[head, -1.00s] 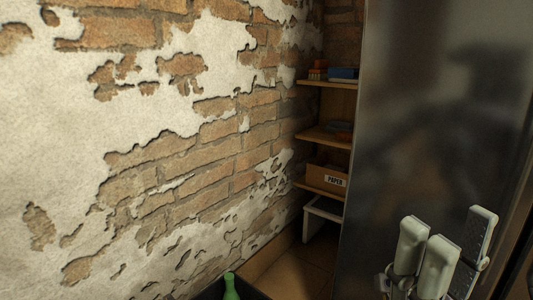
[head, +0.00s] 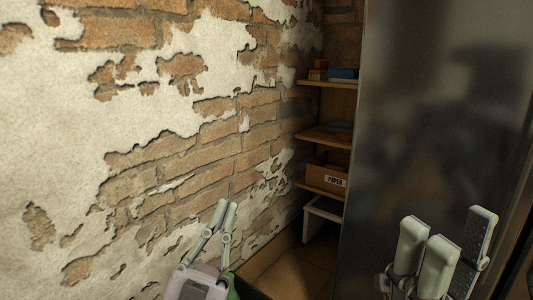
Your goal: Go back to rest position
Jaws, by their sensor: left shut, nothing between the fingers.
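My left gripper (head: 228,206) is in the lower middle of the head view, in front of the brick wall. Its two slim fingers point up and are close together, with nothing between them. My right gripper (head: 455,236) is at the lower right, in front of the dark metal panel. Its pale fingers stand apart and I see nothing held between them.
A green bottle (head: 234,287) shows at the bottom edge, mostly hidden by my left gripper. Wooden shelves (head: 322,136) stand in the corner with a box marked PAPER (head: 326,178). A large dark metal panel (head: 420,120) fills the right side.

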